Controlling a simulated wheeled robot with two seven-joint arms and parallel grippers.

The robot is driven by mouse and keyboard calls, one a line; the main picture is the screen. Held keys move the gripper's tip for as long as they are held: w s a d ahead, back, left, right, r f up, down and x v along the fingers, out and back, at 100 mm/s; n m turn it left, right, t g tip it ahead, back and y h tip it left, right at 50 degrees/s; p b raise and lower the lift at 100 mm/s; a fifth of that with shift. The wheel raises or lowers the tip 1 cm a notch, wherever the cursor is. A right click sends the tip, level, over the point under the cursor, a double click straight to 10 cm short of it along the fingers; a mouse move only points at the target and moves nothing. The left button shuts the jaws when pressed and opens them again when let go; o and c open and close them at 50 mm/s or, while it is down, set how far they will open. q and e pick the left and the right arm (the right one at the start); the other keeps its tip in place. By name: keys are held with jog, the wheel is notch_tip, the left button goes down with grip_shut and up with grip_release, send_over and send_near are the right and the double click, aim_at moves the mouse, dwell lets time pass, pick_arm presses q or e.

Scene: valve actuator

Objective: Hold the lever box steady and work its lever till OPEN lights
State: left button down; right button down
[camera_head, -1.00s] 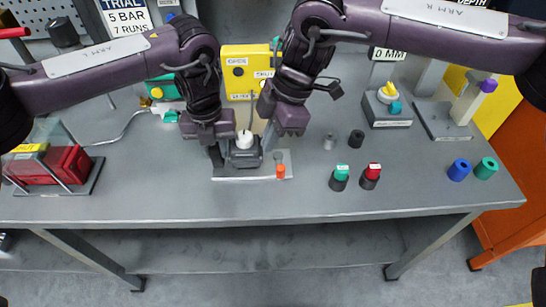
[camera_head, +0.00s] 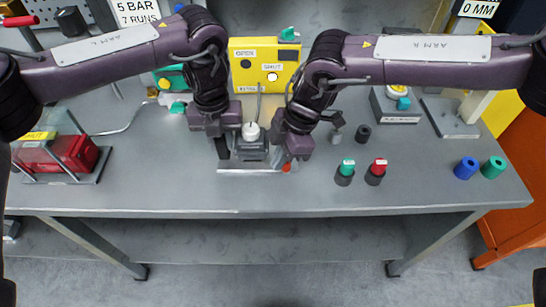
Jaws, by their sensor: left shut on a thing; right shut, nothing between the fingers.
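The lever box (camera_head: 252,148) is a small dark box with a white round top. It stands on a pale plate (camera_head: 240,171) near the bench's middle. Its orange-tipped lever (camera_head: 287,168) shows at the plate's right, partly covered by my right gripper. My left gripper (camera_head: 223,150) is shut on the box's left side. My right gripper (camera_head: 293,156) is shut and empty, close above the orange tip; I cannot tell if they touch. On the yellow panel (camera_head: 240,80) behind, the SHUT lamp (camera_head: 272,77) looks bright white and the OPEN lamp (camera_head: 245,63) looks dull.
Green (camera_head: 347,165) and red (camera_head: 379,166) capped knobs stand right of my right gripper. Blue (camera_head: 466,168) and green (camera_head: 493,167) rings lie further right. A red box (camera_head: 60,155) in a clear guard stands at left. The bench's front strip is clear.

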pick_arm(q)
jog(key=shift+f, duration=0.1)
pick_arm(e)
jog(key=shift+d+n, duration=0.4)
jog(key=shift+n, duration=0.2)
jog(key=shift+d+n+g, duration=0.4)
jog(key=shift+d+n, duration=0.1)
jog(key=shift+n, duration=0.2)
jog(key=shift+d, duration=0.55)
jog(key=shift+w+d, duration=0.3)
jog(key=shift+d, duration=0.35)
jog(key=shift+w+d, duration=0.25)
jog(key=shift+d, duration=0.35)
pick_arm(q)
jog(key=shift+a, duration=0.1)
pick_arm(e)
jog(key=shift+w+d, duration=1.1)
jog(key=shift+w, duration=0.1)
jog(key=shift+w+d, duration=0.1)
jog(key=s, duration=0.4)
jog(key=shift+d, duration=0.15)
jog(key=w+r, duration=0.3)
jog(key=r, duration=0.6)
jog(key=shift+a+r, duration=0.2)
jog(key=shift+r, duration=0.05)
